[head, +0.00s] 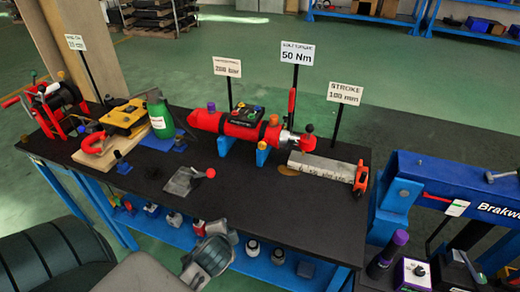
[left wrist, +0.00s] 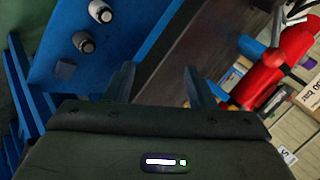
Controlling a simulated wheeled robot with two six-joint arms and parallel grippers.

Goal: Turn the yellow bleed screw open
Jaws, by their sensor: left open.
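A red hydraulic cylinder (head: 235,125) lies on blue supports on the black bench; it also shows at the right of the left wrist view (left wrist: 280,65). A purple cap (head: 211,106) and an orange cap (head: 273,119) stand on it. I cannot clearly make out a yellow bleed screw; a small yellow-orange knob (head: 60,75) sits on the red device at the bench's far left. My left gripper (head: 212,230) is at the bench's front edge, apart from the cylinder. Its fingers are open and empty in the left wrist view (left wrist: 158,75). My right gripper is not in view.
A yellow unit (head: 125,117), a green bottle (head: 159,115), a grey plate with a red-knobbed lever (head: 184,181) and a metal block (head: 320,167) stand on the bench. Upright sign posts rise behind. A blue lower shelf (left wrist: 105,20) holds several small parts.

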